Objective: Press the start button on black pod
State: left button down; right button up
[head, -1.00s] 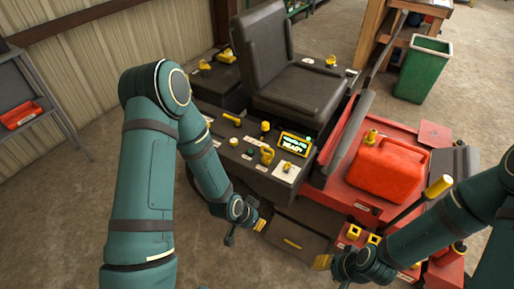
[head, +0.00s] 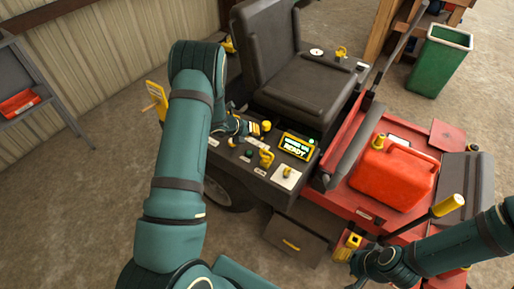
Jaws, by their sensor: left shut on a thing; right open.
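The black pod (head: 232,158) is the dark control panel beside the mower seat. It carries a lit display (head: 296,146) reading "READY", a green button (head: 249,153), another small green button (head: 312,141), a yellow round knob (head: 266,126) and a yellow handle (head: 266,157). I cannot tell which button is the start button. My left gripper (head: 250,128) is low over the pod's rear left part, just left of the yellow knob. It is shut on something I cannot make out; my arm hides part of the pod. My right gripper (head: 350,266) is open near the mower's front edge.
The seat (head: 295,85) stands behind the pod. A red fuel can (head: 393,175) sits on the red deck to the right, near a yellow-topped lever (head: 448,205). A yellow plate (head: 156,100) shows left of my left arm. The floor at lower left is clear.

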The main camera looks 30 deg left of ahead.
aim_at(249, 153)
pick_arm(q)
jog(key=shift+w+a+r+m, duration=0.1)
jog(key=shift+w+a+m, duration=0.05)
jog(key=shift+m, duration=0.15)
notch_tip(249, 153, down, 9)
jog(key=b, duration=0.6)
jog(key=shift+r, duration=0.1)
dwell(1.5)
jog(key=shift+f, duration=0.45)
